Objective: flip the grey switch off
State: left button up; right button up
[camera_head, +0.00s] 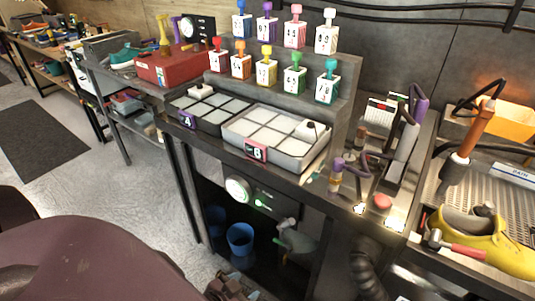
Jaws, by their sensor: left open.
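No grey switch can be made out with certainty. Under the bench, a dark panel (262,190) carries a round white dial (238,190) and a small green light (262,204). A grey nozzle-like piece (297,243) is right of and below the light; its details are too small to tell. My left gripper (230,287) is at the bottom edge, low in front of the bench's lower opening. It is open, dark and partly cut off, apart from the panel. My right gripper is not in view.
A blue bucket (240,239) stands inside the lower opening. A yellow shoe (505,250) lies at right. Floor at left is clear.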

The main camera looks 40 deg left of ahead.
aim_at(285, 222)
jog(key=u, duration=1)
